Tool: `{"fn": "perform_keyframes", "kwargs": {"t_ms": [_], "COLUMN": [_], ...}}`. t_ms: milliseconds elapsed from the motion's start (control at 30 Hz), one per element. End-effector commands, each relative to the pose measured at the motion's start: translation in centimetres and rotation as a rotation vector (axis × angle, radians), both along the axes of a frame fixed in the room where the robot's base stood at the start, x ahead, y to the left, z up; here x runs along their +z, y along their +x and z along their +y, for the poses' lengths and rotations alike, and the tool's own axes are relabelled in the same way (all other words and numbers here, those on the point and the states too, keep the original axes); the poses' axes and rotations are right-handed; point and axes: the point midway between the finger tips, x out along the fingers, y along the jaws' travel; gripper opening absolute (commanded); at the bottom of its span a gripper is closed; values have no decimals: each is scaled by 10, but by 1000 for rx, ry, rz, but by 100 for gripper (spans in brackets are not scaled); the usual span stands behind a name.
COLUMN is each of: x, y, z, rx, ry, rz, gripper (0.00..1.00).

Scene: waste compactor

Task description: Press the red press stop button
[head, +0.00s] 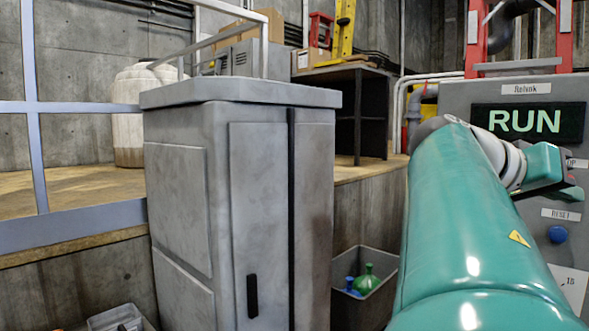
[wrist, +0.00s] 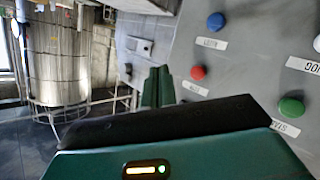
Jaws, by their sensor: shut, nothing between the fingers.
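The red button (wrist: 198,73) shows on the grey control panel in the wrist view, with a small white label below it. My gripper (wrist: 157,84) is shut and empty; its dark green fingers stand just left of the red button in that picture. A gap shows between them in the image, but I cannot tell the depth. In the head view my gripper (head: 568,192) is at the right, in front of the panel (head: 458,100). There my arm and gripper hide most of the panel's middle, and the red button cannot be made out clearly.
A blue button (wrist: 216,21), a green button (wrist: 291,107) and a white button (wrist: 317,43) sit near the red one. The lit RUN display (head: 525,121) is above my gripper. A grey cabinet (head: 240,200) and a bin (head: 345,308) stand to the left.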

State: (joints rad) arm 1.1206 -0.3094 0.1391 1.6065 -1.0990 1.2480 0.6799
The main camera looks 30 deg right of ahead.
Motion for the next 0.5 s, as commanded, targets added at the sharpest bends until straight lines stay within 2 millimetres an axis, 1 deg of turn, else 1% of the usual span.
{"fn": "perform_keyframes", "kwargs": {"t_ms": [133,267,367,500], "x": [0,0,0,-1], "y": [0,1,2,6], "z": [3,-1,-9,-27], "rx": [2,2,0,-1], "ry": [0,1,1,2], "rz": [-1,-1,0,0], "gripper": [0,0,0,0]}}
